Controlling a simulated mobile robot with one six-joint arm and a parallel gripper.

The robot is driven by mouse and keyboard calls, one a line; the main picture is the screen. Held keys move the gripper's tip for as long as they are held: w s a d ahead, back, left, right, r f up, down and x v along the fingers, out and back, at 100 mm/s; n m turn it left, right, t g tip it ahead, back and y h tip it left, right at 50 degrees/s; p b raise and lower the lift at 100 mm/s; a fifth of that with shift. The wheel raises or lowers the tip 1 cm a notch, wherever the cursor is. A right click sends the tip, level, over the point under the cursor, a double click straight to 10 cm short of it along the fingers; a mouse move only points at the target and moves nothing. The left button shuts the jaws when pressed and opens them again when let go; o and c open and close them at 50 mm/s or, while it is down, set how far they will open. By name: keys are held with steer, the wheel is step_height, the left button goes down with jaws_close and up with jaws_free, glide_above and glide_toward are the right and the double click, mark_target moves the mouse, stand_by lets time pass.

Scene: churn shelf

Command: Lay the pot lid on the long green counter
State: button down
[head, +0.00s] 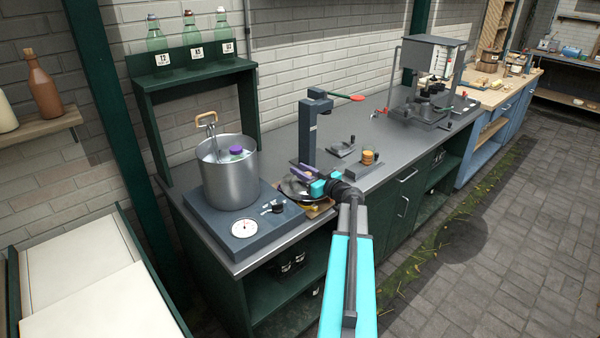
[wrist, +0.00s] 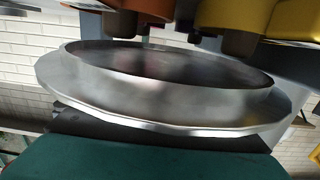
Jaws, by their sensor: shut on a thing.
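The pot lid (head: 291,190) shows in the head view as a dark, partly hidden disc low over the long green counter (head: 270,140), which has a grey top. In the wrist view the lid (wrist: 160,105) is a wide metal disc with a raised ring, filling much of the picture. My gripper (head: 306,180) is shut on the lid, near the front edge of the counter and right of the pot. The grip point is hidden. I cannot tell whether the lid touches anything beneath it.
A dark upright post (head: 309,130) rises behind my gripper. The grey top beyond has free room.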

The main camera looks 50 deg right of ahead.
steer(key=shift+f+b, duration=0.25)
steer(key=shift+b, duration=0.4)
steer(key=c, duration=1.5)
jaws_free()
steer(key=shift+o, duration=0.2)
steer(key=shift+r+p, duration=0.55)
steer(key=shift+p, duration=0.65)
steer(key=s+b, duration=0.1)
steer(key=s, duration=0.2)
steer(key=s+b, duration=0.2)
steer(key=s, duration=0.2)
steer(key=s+b, duration=0.1)
steer(key=s, duration=0.3)
steer(key=shift+a, duration=0.4)
steer(key=shift+s+r+b, duration=0.15)
steer(key=shift+s+b, duration=0.15)
steer(key=shift+s, duration=0.2)
